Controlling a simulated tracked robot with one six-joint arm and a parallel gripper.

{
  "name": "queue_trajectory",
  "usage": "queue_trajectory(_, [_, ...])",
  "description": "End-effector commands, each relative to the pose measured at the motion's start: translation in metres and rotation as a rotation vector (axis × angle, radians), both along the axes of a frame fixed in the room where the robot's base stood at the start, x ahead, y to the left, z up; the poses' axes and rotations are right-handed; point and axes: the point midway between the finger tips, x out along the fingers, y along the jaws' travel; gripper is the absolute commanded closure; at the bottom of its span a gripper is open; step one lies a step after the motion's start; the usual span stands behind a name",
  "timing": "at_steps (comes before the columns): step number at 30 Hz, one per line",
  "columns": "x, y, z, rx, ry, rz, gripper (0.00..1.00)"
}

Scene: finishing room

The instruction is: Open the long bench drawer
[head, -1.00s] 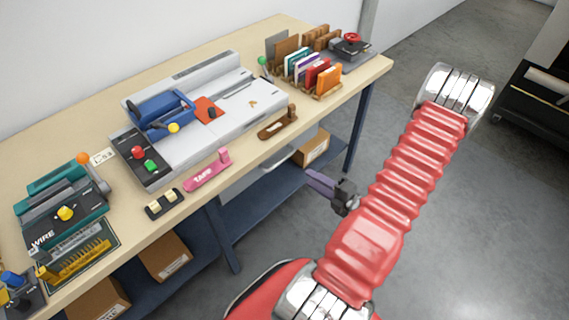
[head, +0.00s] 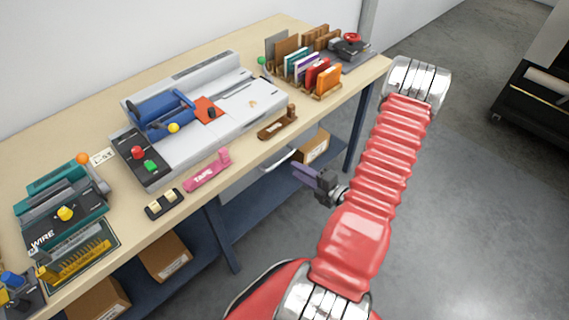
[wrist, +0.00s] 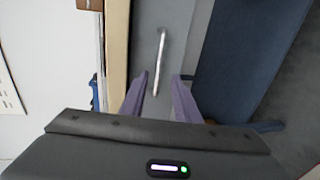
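The long bench drawer is a grey front under the bench top, seen in the wrist view (wrist: 177,25), with a pale bar handle (wrist: 160,62). In the head view the handle (head: 278,160) shows below the bench edge, and most of the drawer front is hidden under the top. The drawer looks closed. My gripper (head: 305,172) is just in front of and below the handle. In the wrist view its two purple fingers (wrist: 159,88) are apart, with the handle ahead between them. The fingers do not appear to touch it.
The bench top (head: 262,168) carries a grey machine (head: 240,113), a pink stapler-like tool (head: 207,171), a brown tool (head: 277,124) and a rack of folders (head: 318,75). Blue legs (head: 222,235) and a lower shelf with boxes (head: 165,256) are below.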

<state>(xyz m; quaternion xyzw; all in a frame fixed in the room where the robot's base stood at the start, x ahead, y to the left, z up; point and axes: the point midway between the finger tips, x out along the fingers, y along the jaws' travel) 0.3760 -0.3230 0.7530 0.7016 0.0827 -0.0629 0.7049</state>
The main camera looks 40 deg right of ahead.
Motion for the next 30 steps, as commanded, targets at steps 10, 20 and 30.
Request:
queue_trajectory(10, [0.041, 0.002, -0.008, 0.0, 0.0, 0.004, 0.71])
queue_trajectory(20, [0.07, 0.002, -0.014, 0.0, 0.0, 0.0, 0.71])
queue_trajectory(30, [0.072, 0.003, -0.015, 0.0, 0.0, 0.0, 0.71])
